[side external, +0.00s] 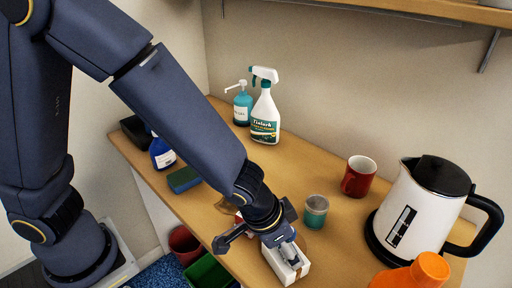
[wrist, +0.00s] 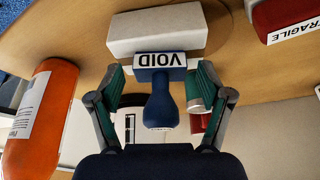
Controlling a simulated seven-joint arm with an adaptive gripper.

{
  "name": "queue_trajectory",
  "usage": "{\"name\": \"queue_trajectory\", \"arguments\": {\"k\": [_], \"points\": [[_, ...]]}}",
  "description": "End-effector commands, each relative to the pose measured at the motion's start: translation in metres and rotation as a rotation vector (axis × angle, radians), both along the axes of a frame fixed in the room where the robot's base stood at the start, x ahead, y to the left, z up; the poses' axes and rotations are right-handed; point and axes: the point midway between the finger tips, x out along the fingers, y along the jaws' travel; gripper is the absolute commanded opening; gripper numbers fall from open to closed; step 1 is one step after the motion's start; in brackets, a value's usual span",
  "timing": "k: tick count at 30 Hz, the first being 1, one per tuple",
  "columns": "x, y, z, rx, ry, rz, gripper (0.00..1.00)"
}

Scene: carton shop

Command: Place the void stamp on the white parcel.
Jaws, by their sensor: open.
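The void stamp (wrist: 161,92) is blue, with a rounded handle and a VOID label on its head. In the wrist view it sits between the spread fingers of my gripper (wrist: 161,66), with gaps visible on both sides. The white parcel (wrist: 157,32) is a plain white box just beyond the stamp. The stamp's head overlaps the parcel's near edge in the picture; I cannot tell whether they touch. In the side view my gripper (side external: 287,244) is low over the parcel (side external: 290,268) and hides much of it. I cannot make out the stamp there.
A teal cup (side external: 316,211), a red mug (side external: 359,176) and a white kettle (side external: 405,218) stand right of my gripper. An orange bottle (side external: 420,272) is at the front. A red FRAGILE item (wrist: 285,22) lies beyond the parcel's side. Spray bottle (side external: 265,110) stands at the back.

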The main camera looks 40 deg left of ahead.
Motion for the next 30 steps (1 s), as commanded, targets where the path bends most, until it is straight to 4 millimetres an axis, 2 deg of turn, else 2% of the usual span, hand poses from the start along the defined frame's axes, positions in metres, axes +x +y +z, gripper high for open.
{"name": "queue_trajectory", "arguments": {"k": [5,15,22,23,26,28,30], "points": [[-0.004,0.001,0.019,-0.006,-0.004,0.002,0.78],[-0.031,0.013,0.088,-0.004,-0.005,0.0,0.78],[-0.04,0.021,0.114,-0.003,-0.004,0.008,0.78],[-0.039,0.026,0.118,-0.004,-0.007,0.017,0.78],[-0.034,0.067,0.137,-0.007,-0.022,0.086,0.78],[-0.035,0.11,0.154,-0.01,-0.038,0.16,0.78],[-0.045,0.153,0.168,-0.014,-0.052,0.231,0.78]]}}
